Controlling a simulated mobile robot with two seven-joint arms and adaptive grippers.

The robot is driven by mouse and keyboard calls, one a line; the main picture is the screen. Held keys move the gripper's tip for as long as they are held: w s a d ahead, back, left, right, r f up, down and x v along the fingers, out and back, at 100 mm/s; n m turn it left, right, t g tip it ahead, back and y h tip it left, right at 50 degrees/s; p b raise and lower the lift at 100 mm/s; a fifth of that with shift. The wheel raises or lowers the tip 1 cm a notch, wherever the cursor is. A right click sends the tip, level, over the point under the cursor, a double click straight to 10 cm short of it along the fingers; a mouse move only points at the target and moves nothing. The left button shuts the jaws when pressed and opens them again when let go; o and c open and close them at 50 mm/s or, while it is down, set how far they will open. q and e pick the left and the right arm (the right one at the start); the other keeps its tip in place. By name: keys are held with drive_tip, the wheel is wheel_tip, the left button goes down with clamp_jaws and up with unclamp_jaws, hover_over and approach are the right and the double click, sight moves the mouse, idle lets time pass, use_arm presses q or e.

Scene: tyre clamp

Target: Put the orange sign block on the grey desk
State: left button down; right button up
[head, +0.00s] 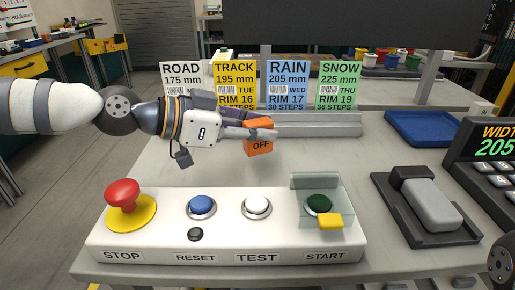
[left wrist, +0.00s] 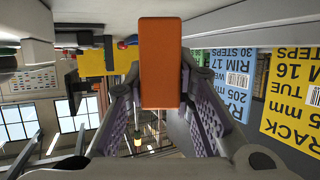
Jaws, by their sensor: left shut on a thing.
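The orange sign block (head: 259,146) has "OFF" on its front face. My left gripper (head: 256,133) comes in from the left in the head view and is shut on the block. In the left wrist view the orange block (left wrist: 160,65) sits between the two fingers (left wrist: 160,95). The grey desk (head: 190,160) lies below. In the head view the block appears over the desk behind the control panel; I cannot tell whether it touches the top. My right gripper is not in view; only a dark round part shows at the lower right edge.
The control panel (head: 228,232) with a red stop button (head: 122,194) stands at the front. Upright cards (head: 287,82) stand in a grey rail behind. Bare desk shows right of the block.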

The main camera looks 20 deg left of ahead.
sight(244, 144)
use_arm(q)
drive_tip(key=f, duration=0.3)
drive_tip(key=shift+w+a+f, duration=0.15)
drive_tip(key=shift+a+f, duration=0.05)
drive_tip(key=shift+a, duration=0.05)
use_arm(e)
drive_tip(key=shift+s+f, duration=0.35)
use_arm(q)
drive_tip(key=shift+f, duration=0.3)
drive_tip(key=c, duration=1.4)
unclamp_jaws()
drive_tip(key=shift+o, duration=0.2)
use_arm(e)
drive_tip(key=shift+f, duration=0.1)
use_arm(q)
drive_tip(key=shift+r, duration=0.2)
